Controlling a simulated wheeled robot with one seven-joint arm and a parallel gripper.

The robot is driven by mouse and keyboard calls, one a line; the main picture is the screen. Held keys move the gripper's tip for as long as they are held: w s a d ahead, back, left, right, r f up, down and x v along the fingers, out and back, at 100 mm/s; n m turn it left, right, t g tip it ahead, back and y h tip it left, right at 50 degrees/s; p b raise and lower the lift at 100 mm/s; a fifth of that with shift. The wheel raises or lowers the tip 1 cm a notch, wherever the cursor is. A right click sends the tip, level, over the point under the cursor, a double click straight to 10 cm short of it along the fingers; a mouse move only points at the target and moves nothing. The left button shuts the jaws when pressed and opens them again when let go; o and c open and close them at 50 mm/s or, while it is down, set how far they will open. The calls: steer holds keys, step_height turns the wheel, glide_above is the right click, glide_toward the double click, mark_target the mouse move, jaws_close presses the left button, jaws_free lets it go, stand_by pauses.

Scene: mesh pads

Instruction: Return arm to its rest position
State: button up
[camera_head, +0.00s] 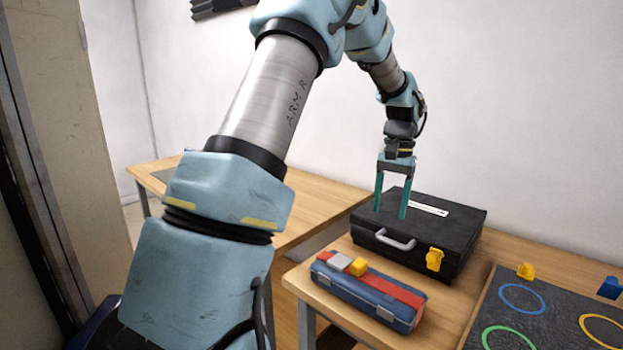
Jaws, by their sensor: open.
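My arm rises from the lower left and bends over to the right in the head view. My gripper (389,212) points down with its two teal fingers spread apart and nothing between them. In the picture its fingertips overlap the top of a black case (455,218). I cannot tell whether they touch the lid or hang just above it.
A blue and red box (370,292) with small blocks on top lies in front of the case. A dark mat (553,327) with coloured rings is at the right, with yellow and blue pieces by it. Another wooden table (310,205) stands behind my arm.

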steer(key=s+a+f+n+t, duration=0.1)
steer(key=s+a+n, duration=0.1)
steer(key=s+a, duration=0.3)
steer(key=s+a+f+n, duration=0.1)
steer(key=s+a, duration=0.4)
steer(key=a, duration=0.7)
steer(key=s+a+f+n+t+h, duration=0.1)
steer(key=s+a+n, duration=0.1)
steer(key=s+a, duration=0.3)
steer(key=a, duration=0.4)
steer(key=shift+s+n+t, duration=0.15)
steer(key=shift+n+t, duration=0.15)
steer(key=shift+a, duration=0.1)
